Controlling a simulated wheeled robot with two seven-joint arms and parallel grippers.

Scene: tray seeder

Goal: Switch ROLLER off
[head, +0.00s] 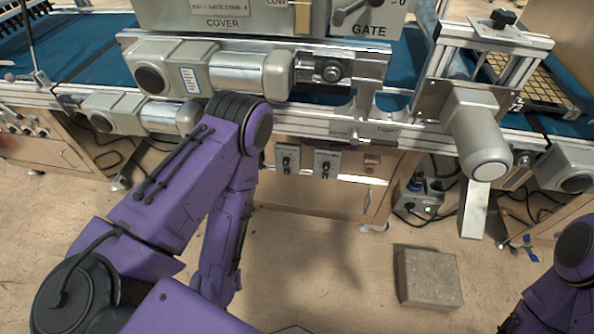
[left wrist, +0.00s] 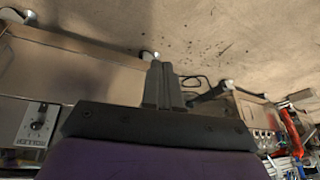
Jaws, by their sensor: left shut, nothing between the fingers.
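The ROLLER switch (left wrist: 38,125) shows at the left edge of the left wrist view, upside down, as a dark knob on a pale plate with its label below it. My left gripper (left wrist: 166,72) is shut and empty in that view, with its fingers together and well to the right of the switch. In the head view two small switch plates, one on the left (head: 287,160) and one on the right (head: 327,163), sit on the front of the machine. Their labels are too small to read there. My left gripper is hidden in the head view, and my right gripper is out of sight.
The conveyor's metal rail (head: 345,130) and a grey motor (head: 478,135) stick out above and right of the plates. A concrete block (head: 429,277) lies on the floor.

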